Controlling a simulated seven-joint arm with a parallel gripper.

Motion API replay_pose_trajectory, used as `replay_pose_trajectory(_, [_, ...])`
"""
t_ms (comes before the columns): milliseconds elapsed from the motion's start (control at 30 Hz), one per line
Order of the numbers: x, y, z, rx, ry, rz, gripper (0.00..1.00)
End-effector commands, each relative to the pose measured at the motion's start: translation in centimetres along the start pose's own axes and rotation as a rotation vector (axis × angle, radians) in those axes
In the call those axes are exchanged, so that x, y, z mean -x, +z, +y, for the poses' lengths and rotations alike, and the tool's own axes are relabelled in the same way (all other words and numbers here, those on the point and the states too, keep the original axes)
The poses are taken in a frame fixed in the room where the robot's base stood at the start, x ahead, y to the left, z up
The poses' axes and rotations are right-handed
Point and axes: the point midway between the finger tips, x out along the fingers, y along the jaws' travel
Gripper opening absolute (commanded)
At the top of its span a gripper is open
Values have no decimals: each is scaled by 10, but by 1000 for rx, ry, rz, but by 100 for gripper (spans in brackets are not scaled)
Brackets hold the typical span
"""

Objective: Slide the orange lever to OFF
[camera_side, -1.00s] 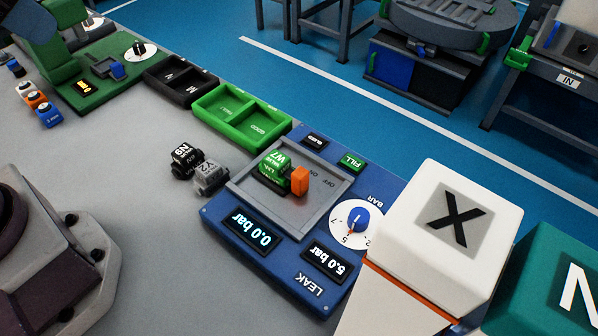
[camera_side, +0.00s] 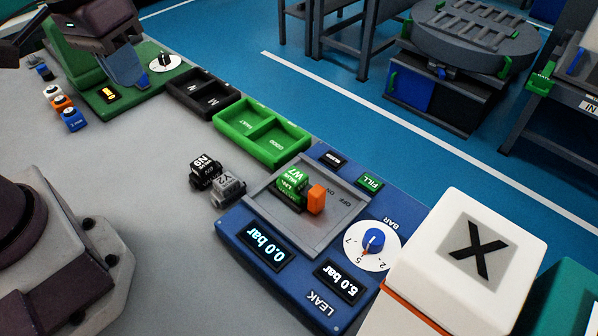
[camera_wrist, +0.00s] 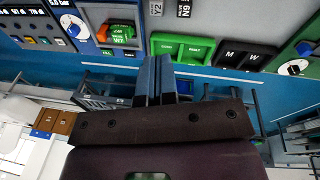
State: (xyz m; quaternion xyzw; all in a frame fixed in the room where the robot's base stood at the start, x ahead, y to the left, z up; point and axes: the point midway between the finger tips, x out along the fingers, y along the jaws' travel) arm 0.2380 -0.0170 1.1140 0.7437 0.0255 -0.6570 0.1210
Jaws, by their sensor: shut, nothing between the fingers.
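The orange lever (camera_side: 316,199) stands on the right end of the green W7 valve block (camera_side: 291,186), in a grey recessed tray on the blue LEAK panel (camera_side: 237,243). ON and OFF are printed on the tray beside it; I cannot tell which mark it points to. The lever (camera_wrist: 122,31) also shows at upper left in the wrist view. My gripper (camera_side: 137,84) is shut and empty. It is at the upper left of the side view, over the green station and well away from the lever. Its blue fingers (camera_wrist: 156,78) point up in the wrist view.
Green (camera_side: 228,116) and black (camera_side: 178,88) bins stand between my gripper and the panel. Two small blocks, N9 (camera_side: 204,172) and Y2 (camera_side: 228,189), lie left of the panel. A large white X cube (camera_side: 440,235) stands at its right.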

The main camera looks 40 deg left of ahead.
Motion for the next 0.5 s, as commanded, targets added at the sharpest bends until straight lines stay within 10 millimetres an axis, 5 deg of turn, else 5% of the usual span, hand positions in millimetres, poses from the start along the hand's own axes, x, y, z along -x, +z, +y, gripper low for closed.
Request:
replay_pose_trajectory(267, [-60, -27, 27, 597, 76, -276, 0])
replay_pose_trajectory(500, [-120, -51, 53, 1313, 41, -530, 0])
